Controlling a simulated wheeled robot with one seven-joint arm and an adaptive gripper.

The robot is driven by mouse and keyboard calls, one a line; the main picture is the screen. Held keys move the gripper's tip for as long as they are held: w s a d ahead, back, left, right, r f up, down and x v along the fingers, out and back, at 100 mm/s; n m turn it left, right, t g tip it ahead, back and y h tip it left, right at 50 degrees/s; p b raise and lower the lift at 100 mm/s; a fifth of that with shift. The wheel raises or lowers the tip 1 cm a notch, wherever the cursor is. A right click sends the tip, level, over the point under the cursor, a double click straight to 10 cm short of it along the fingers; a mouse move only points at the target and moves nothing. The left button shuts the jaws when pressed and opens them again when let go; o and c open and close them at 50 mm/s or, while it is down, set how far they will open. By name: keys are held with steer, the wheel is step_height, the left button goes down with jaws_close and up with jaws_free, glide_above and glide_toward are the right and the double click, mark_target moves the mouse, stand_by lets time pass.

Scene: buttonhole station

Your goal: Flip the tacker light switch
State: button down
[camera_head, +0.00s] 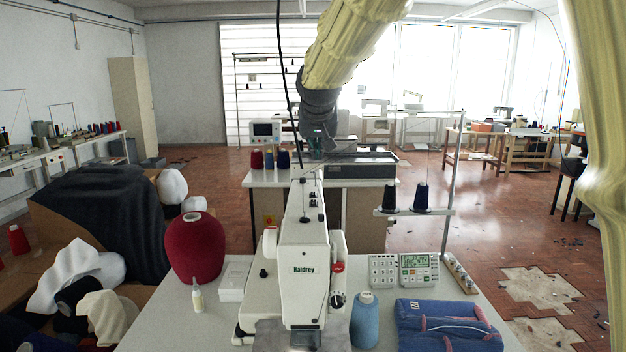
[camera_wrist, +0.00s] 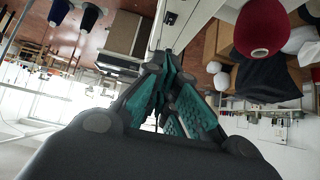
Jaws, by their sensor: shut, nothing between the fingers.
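The tacker is the white sewing machine (camera_head: 304,240) marked Haldrey, upright on the table in the head view. A red round part (camera_head: 338,267) and a dark knob (camera_head: 337,299) sit on its right side. I cannot tell which small part is the light switch. My gripper (camera_head: 317,153) hangs above and behind the machine head, apart from it; its fingers are small and partly hidden there. In the wrist view my gripper (camera_wrist: 166,58) shows teal finger pads drawn together, with nothing between them. Part of the white machine (camera_wrist: 190,14) shows beyond the fingertips.
On the white table (camera_head: 172,330) stand a red thread cone (camera_head: 195,247), a glue bottle (camera_head: 197,296), a blue cone (camera_head: 364,320), a control box (camera_head: 403,269) and folded denim (camera_head: 447,325). A thread stand (camera_head: 450,205) rises at the right. A second table (camera_head: 260,178) stands behind.

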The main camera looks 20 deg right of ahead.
steer(key=p, duration=0.3)
glide_above(314, 193)
steer(key=s, duration=0.1)
steer(key=f, duration=0.8)
steer(key=shift+a+f, duration=0.2)
steer(key=shift+f, duration=0.05)
step_height(314, 193, down, 2)
steer(key=shift+f, duration=0.2)
steer(key=shift+s+f+p, duration=0.25)
steer(key=shift+s+p, duration=0.1)
steer(key=shift+s, duration=0.05)
steer(key=shift+w+f, duration=0.1)
steer(key=shift+f, duration=0.2)
steer(key=shift+w+f, duration=0.25)
steer(key=shift+f, duration=0.05)
steer(key=shift+s+r, duration=0.1)
steer(key=shift+r, duration=0.2)
steer(key=shift+w+d+p, duration=0.2)
steer(key=shift+w+p, duration=0.3)
steer(key=shift+w, duration=0.15)
